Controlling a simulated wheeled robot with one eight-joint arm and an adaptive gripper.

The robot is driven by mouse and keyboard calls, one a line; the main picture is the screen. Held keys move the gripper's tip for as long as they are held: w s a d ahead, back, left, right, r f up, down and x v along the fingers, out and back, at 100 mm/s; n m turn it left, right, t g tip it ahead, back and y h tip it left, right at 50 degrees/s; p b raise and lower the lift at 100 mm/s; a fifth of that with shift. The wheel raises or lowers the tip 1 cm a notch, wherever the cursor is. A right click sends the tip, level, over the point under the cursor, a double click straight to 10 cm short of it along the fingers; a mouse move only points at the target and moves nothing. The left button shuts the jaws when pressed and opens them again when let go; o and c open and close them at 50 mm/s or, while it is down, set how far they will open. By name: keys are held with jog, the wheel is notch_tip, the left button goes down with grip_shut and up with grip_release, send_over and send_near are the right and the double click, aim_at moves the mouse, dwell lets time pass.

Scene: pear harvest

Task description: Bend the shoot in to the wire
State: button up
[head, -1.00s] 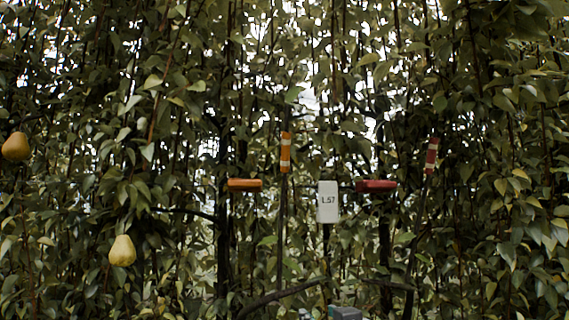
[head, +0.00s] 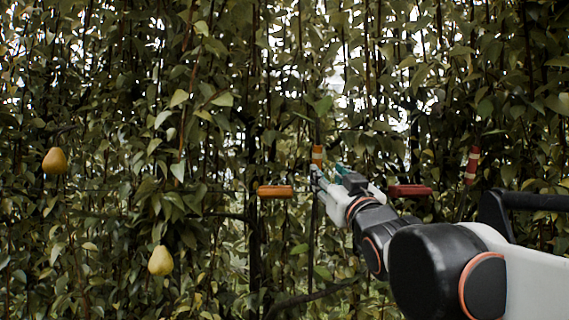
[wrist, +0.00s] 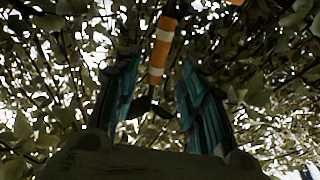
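A shoot with an orange-and-white band (head: 317,155) stands upright near the middle of the head view. The band also shows between my fingers in the wrist view (wrist: 162,50). My gripper (head: 329,170) is at the shoot, just below the band in the head view. Its teal fingers (wrist: 158,62) are apart, with nothing clasped. An orange block (head: 275,192) sits at wire height left of the shoot, and a red block (head: 410,190) sits to the right. The wire itself is hard to make out. My gripper hides the shoot's middle part.
A second shoot with a red-and-white band (head: 472,165) stands at right. Two pears hang at left, one higher (head: 54,161) and one lower (head: 161,261). Dense leaves fill the background. A dark branch (head: 315,297) crosses low.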

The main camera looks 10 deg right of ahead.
aim_at(317, 164)
jog(key=p+x, duration=0.1)
jog(key=x, duration=0.7)
jog(key=shift+w+r, duration=0.15)
jog(key=shift+w, duration=0.15)
grip_shut()
